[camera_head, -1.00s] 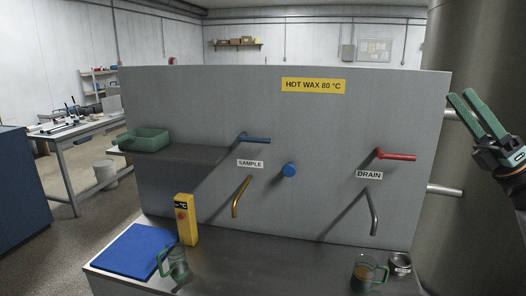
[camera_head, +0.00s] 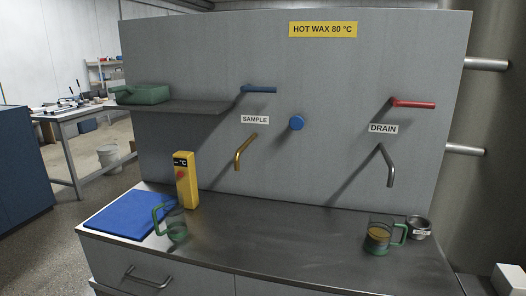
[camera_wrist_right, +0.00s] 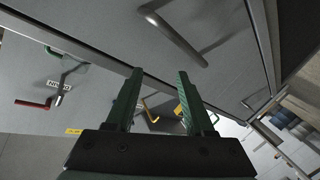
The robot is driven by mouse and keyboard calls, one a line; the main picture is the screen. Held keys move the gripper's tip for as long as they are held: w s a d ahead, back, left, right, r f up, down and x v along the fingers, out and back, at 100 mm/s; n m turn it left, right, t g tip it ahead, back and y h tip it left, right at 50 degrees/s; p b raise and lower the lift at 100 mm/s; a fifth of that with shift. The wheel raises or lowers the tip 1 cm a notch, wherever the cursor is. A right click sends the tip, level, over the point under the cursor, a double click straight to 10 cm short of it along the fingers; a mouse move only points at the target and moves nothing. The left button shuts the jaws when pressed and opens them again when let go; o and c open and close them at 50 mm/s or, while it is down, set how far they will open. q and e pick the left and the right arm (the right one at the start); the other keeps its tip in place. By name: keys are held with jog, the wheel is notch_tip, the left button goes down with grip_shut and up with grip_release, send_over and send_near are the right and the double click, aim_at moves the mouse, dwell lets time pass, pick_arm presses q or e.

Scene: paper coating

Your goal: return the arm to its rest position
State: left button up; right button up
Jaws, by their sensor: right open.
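My right gripper (camera_wrist_right: 160,78) shows only in the right wrist view, its two green fingers apart with no object held between them. In that view it is close to a grey drawer front with a metal handle (camera_wrist_right: 172,32). The panel's red lever (camera_wrist_right: 33,104) shows at the left of that view. Neither gripper shows in the head view, and my left gripper is in no view.
A glass mug with amber contents (camera_head: 378,237) and a small labelled metal cup (camera_head: 419,229) stand at the counter's right. Another glass mug (camera_head: 176,226), a yellow meter (camera_head: 186,182) and a blue mat (camera_head: 128,215) are at left. The counter's middle (camera_head: 285,225) is clear.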

pick_arm(q)
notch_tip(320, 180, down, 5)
jog(key=b, duration=0.5)
pick_arm(e)
jog(key=s+a+f+m+g, duration=0.3)
jog(key=s+a+f+g, duration=0.1)
jog(key=s+f, duration=0.5)
jog(key=s+a+f+m+g, duration=0.3)
jog(key=s+a+f, duration=0.1)
jog(key=s+f, duration=0.5)
pick_arm(q)
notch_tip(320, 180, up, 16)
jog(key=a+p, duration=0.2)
jog(key=p, duration=1.8)
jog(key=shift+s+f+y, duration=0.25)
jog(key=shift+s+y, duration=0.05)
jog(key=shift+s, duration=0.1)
pick_arm(e)
jog(key=s+d+r, duration=0.1)
jog(key=d+r, duration=0.2)
jog(key=r, duration=1.3)
